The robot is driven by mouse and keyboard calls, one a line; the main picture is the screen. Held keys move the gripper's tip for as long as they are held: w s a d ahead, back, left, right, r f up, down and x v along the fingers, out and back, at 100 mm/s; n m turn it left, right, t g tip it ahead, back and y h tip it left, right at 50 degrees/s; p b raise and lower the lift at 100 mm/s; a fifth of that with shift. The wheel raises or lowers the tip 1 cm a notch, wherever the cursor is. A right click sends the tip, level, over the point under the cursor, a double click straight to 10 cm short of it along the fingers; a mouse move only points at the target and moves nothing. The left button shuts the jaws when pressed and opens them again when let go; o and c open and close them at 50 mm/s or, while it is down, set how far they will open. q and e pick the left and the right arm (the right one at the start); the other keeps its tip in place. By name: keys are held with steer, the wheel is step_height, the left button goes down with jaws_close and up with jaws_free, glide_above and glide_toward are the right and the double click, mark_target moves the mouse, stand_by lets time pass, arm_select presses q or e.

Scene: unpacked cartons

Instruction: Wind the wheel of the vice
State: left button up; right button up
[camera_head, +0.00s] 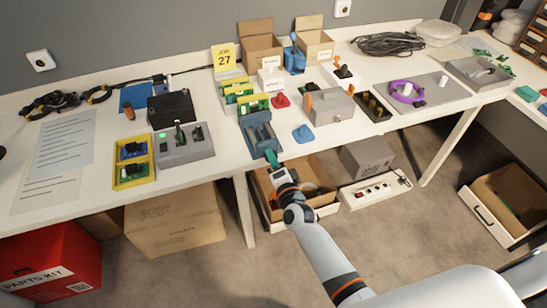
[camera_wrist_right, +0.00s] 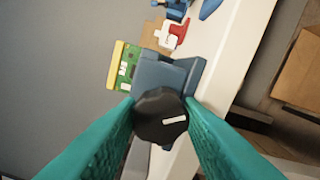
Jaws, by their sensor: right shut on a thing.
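The blue-grey vice (camera_head: 258,132) stands at the front edge of the white table in the head view. It also shows in the wrist view (camera_wrist_right: 172,76), with its black wheel (camera_wrist_right: 160,114) towards me. A pale mark runs across the wheel's face. My right gripper (camera_head: 272,157) is in front of the vice, just past the table's edge. In the wrist view its two teal fingers are shut on the wheel, one on each side. In the head view the gripper hides the wheel. My left gripper is in neither view.
Green boards in yellow holders (camera_head: 240,92) stand behind the vice. A blue piece (camera_head: 303,134) and a grey box (camera_head: 329,106) are to its right. A grey fixture (camera_head: 183,147) is to its left. An open carton (camera_head: 318,190) sits below the table edge.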

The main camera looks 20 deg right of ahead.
steer(key=shift+a+n+p, duration=0.1)
steer(key=shift+n+p, duration=1.95)
steer(key=shift+n, duration=6.55)
steer(key=o, duration=1)
steer(key=shift+c, duration=0.2)
steer(key=shift+s, duration=0.15)
steer(key=s, duration=1.1)
steer(key=shift+s+d, duration=0.2)
steer(key=shift+s, duration=0.2)
